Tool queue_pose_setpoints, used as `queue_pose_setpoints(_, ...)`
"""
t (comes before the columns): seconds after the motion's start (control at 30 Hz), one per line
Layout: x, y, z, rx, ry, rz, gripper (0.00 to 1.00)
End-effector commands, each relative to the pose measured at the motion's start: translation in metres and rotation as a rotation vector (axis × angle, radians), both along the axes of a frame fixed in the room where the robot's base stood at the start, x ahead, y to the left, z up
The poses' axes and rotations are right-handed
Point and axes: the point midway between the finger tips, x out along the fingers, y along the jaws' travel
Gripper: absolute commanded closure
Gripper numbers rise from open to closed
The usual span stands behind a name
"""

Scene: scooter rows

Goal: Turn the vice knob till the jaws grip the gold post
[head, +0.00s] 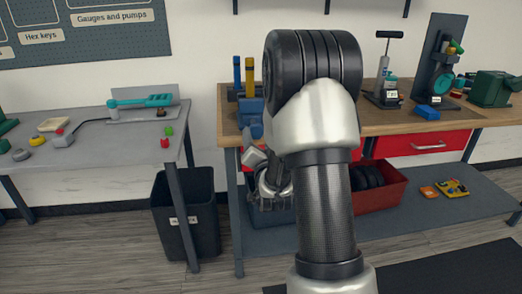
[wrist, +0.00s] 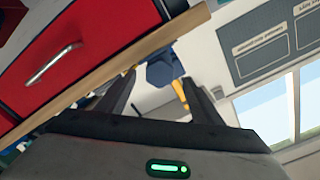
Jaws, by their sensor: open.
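The blue vice (head: 250,119) is at the left front corner of the wooden bench, partly behind my arm in the head view. An upright gold post (head: 249,77) stands at the vice, beside a blue upright. I cannot make out the knob or whether the jaws touch the post. In the wrist view, a blue part (wrist: 161,70), likely of the vice, and a yellow piece (wrist: 180,94) show beyond my gripper (wrist: 159,78). My gripper is open, with nothing held between its fingers. In the head view it is low by the bench's front edge, mostly hidden by my arm.
The wooden bench (head: 398,122) has red drawers (head: 427,143) under its front edge. A red bin (head: 385,192) is on the lower shelf. A grey table (head: 105,150) stands left, with a black waste bin (head: 187,218) between. A pump and other tools stand at the bench's right.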

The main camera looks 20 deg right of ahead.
Motion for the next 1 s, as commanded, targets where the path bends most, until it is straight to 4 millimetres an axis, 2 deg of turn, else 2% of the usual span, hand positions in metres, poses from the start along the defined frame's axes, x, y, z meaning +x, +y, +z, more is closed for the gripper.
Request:
queue_pose_setpoints(0.03, -0.012, 0.003, 0.002, 0.000, 0.001, 0.000, 0.40)
queue_pose_setpoints(0.2, -0.046, 0.013, 0.001, 0.001, 0.002, 0.000, 0.40)
queue_pose_setpoints(0.4, -0.071, 0.021, 0.000, 0.000, 0.001, 0.001, 0.40)
queue_pose_setpoints(0.6, -0.078, 0.023, 0.000, 0.000, 0.000, 0.000, 0.40)
queue_pose_setpoints(1.0, -0.078, 0.023, 0.000, 0.000, 0.001, 0.001, 0.40)
